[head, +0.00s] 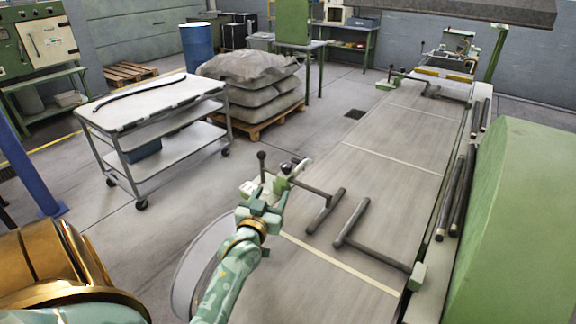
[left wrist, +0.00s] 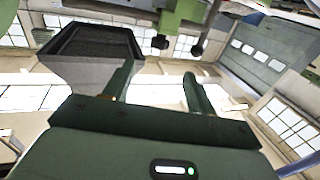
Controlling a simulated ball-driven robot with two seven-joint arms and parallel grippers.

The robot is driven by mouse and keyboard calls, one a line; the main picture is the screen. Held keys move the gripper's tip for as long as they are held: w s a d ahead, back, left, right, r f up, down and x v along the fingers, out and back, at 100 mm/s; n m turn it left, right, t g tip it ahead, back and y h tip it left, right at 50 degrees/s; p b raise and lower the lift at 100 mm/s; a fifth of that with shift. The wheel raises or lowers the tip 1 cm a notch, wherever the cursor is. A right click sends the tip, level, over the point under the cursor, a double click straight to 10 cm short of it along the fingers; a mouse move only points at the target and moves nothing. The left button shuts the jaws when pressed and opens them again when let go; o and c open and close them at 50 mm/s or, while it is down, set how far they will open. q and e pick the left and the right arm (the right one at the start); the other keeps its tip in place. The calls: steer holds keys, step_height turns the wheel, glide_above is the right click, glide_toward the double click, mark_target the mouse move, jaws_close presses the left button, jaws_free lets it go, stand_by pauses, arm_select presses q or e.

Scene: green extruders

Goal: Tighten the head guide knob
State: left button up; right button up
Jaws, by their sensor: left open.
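In the head view, a pale green guide bracket with dark knobs stands at the left edge of the long grey table (head: 390,150). A dark round knob (head: 262,155) stands up on a short stem there. My left gripper (head: 273,187) is at this bracket, partly merged with it in the picture. In the left wrist view, its two dark green fingers (left wrist: 160,75) are open and apart, with nothing between them. A dark knob (left wrist: 160,42) hangs below a green part (left wrist: 185,14) beyond the fingertips. I cannot tell which knob this is. My right gripper is not in view.
Two dark T-shaped guide bars (head: 326,211) (head: 354,222) reach over the table beside the bracket. A large green housing (head: 520,220) stands at right. A grey cart (head: 150,108) and stacked sacks on a pallet (head: 250,88) stand left, with open floor between.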

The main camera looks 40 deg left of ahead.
mark_target(284, 171)
arm_select(q)
steer(key=b+x, duration=0.3)
steer(key=x, duration=1)
steer(key=shift+w+a, duration=0.2)
steer(key=shift+w, duration=0.2)
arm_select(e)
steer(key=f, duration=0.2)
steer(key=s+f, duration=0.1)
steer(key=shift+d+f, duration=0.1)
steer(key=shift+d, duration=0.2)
arm_select(q)
steer(key=shift+c, duration=0.3)
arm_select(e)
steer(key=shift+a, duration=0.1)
arm_select(q)
steer(key=c, duration=0.9)
